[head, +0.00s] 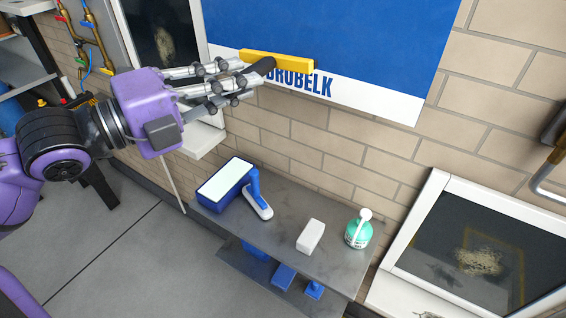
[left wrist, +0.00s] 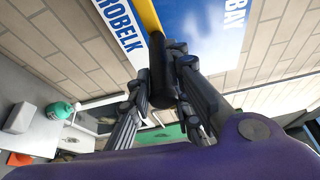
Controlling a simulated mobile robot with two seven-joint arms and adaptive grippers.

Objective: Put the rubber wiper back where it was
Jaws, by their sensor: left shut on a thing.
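The rubber wiper has a yellow bar (head: 280,60) and a black handle (head: 262,68). My left gripper (head: 243,82) is shut on the black handle and holds the wiper in the air, in front of the lower part of a blue and white wall sign. In the left wrist view the dark handle (left wrist: 160,78) stands between the fingers, and the yellow bar (left wrist: 148,16) reaches past them toward the sign. I cannot tell whether the bar touches the sign. My right gripper is in neither view.
The blue and white sign (head: 330,35) hangs on a brick wall. Below, a grey table (head: 285,238) bears a blue device with a white top (head: 225,182), a blue and white tool (head: 257,197), a white block (head: 311,236) and a green bottle (head: 358,234). White-framed windows flank it.

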